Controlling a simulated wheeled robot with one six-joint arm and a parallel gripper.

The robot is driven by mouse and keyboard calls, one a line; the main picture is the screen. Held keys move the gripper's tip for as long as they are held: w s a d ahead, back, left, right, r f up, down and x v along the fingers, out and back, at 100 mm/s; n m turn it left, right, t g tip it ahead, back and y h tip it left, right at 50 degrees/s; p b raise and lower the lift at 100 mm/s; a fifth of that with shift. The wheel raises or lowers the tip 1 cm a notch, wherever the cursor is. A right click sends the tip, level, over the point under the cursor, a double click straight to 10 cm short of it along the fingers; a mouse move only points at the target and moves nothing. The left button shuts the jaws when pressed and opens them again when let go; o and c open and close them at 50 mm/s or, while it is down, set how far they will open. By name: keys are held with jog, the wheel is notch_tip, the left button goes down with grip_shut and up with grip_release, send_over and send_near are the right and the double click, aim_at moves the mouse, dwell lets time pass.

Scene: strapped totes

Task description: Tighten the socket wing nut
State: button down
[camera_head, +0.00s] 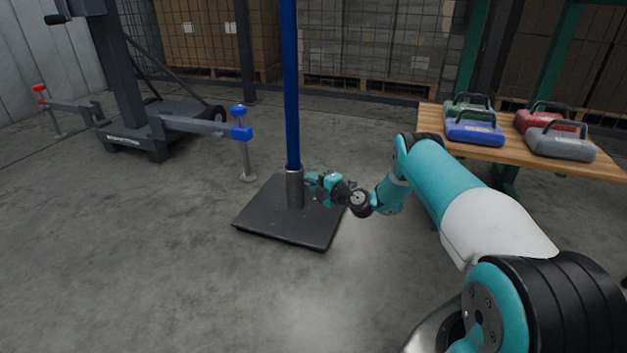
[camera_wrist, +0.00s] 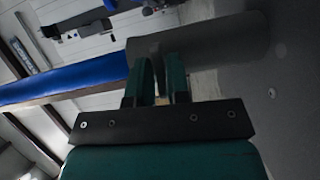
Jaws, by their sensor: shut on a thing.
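A blue pole (camera_head: 291,90) stands upright in a grey metal socket (camera_head: 295,190) on a dark square base plate (camera_head: 285,232) on the floor. My gripper (camera_head: 315,180) is at the right side of the socket, near its upper part. In the wrist view the fingers of my gripper (camera_wrist: 160,75) are close together against the dark socket (camera_wrist: 225,45), and the blue pole (camera_wrist: 65,84) runs out to the left. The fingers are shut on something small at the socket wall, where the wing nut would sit. The wing nut itself is hidden by the fingers.
A dark wheeled lift stand (camera_head: 135,100) with blue-ended (camera_head: 240,122) and red-ended arms is at the left. A wooden bench (camera_head: 430,120) at the right holds several coloured cases (camera_head: 474,132). Strapped pallets line the back. The front floor is clear.

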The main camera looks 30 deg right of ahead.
jog(key=m+p, duration=0.1)
jog(key=m+g+p, duration=0.1)
jog(key=m+p, duration=0.1)
jog(key=shift+r+g, duration=0.25)
jog(key=shift+g, duration=0.05)
jog(key=m+g, duration=0.1)
jog(key=m, duration=0.1)
jog(key=m+g+y+p, duration=0.1)
jog(key=m, duration=0.1)
jog(key=shift+f+m, duration=0.15)
jog(key=shift+m, duration=0.15)
jog(key=shift+d+f+m+g+y+b, duration=0.15)
jog(key=shift+m+g+y+b, duration=0.45)
jog(key=shift+m, duration=0.6)
jog(key=m+g+y+b, duration=0.1)
jog(key=m+b, duration=0.1)
jog(key=shift+b, duration=0.35)
jog(key=m+g+y+b, duration=0.1)
jog(key=m+y, duration=0.1)
jog(key=m, duration=0.1)
jog(key=shift+g, duration=0.3)
jog(key=shift+m, duration=0.4)
jog(key=c, duration=1.2)
grip_release()
jog(key=shift+c, duration=0.2)
jog(key=shift+r, duration=0.2)
